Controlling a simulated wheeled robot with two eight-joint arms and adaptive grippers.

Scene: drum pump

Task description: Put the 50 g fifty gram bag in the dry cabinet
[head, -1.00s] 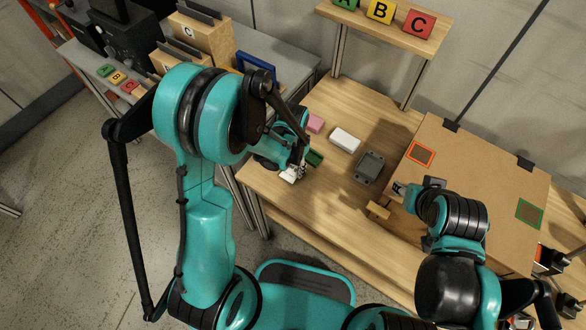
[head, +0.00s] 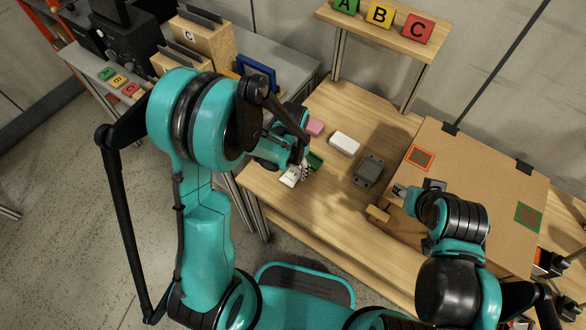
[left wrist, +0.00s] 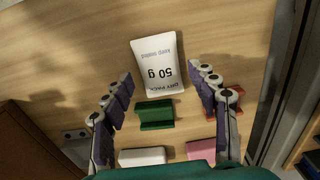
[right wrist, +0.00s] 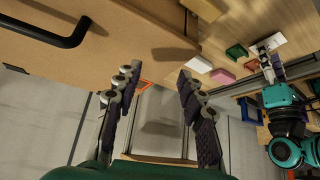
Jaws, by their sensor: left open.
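The white 50 g bag (left wrist: 158,62) lies flat on the wooden table, its print upside down in the left wrist view. In the head view its white shape (head: 291,177) shows near the table's left front edge, partly hidden by my left gripper. My left gripper (left wrist: 160,80) is open and empty, with its fingertips on either side of the bag's near end; I cannot tell their height above it. My right gripper (right wrist: 158,74) is open and empty near the large brown panel. I cannot tell which thing is the dry cabinet.
A green block (left wrist: 155,115), a white block (head: 344,142) and a pink block (head: 315,127) are near the bag. A grey box (head: 368,168) stands right of them. The brown panel (head: 470,200) fills the right side. A shelf holds letter blocks (head: 380,14).

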